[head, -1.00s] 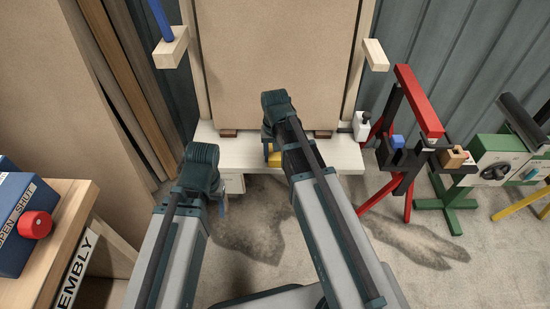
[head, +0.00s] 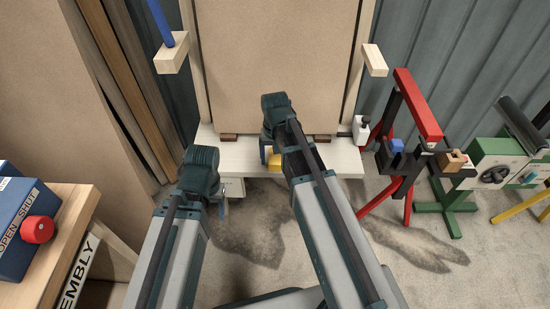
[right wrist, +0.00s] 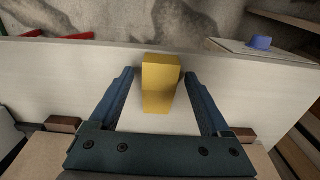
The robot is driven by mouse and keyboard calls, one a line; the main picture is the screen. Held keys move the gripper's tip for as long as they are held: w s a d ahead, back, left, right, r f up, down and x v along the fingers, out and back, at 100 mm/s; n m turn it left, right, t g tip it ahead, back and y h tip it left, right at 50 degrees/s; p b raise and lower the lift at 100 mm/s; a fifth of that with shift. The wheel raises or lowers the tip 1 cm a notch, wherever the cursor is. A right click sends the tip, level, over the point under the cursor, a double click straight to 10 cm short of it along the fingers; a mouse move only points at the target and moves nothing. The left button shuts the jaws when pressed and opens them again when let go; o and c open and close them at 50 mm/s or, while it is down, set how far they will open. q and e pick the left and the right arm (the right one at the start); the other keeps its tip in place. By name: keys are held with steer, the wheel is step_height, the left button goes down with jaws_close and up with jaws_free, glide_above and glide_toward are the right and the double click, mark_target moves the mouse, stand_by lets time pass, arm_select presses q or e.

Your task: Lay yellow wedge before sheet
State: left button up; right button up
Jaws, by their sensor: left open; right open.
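The yellow wedge (right wrist: 160,82) lies on the pale shelf in front of the sheet and shows between the open fingers of my right gripper (right wrist: 158,88), touching neither. In the head view the yellow wedge (head: 275,162) is partly hidden by my right gripper (head: 268,152). The tall brown sheet (head: 280,70) stands upright at the back of the pale shelf (head: 238,158), on small brown blocks (head: 228,137). My left gripper (head: 220,205) hangs empty, left of and below the shelf; its fingers are mostly hidden by its wrist.
Wooden pegs (head: 172,54) stick out on both sides of the sheet. A red and black stand (head: 405,150) is on the right. A workbench with a blue box (head: 22,225) is at left.

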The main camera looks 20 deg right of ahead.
mark_target(275, 160)
step_height(275, 160, up, 12)
steer(key=f+p, duration=0.1)
steer(key=p, duration=1)
arm_select(q)
step_height(275, 160, up, 11)
steer(key=shift+r, duration=0.2)
arm_select(e)
steer(key=s+a+n+h, duration=0.1)
steer(key=s+a+n, duration=0.6)
steer(key=s+a, duration=0.3)
steer(key=s, duration=0.4)
steer(key=shift+s+a+r, duration=0.15)
steer(key=shift+a+r, duration=0.1)
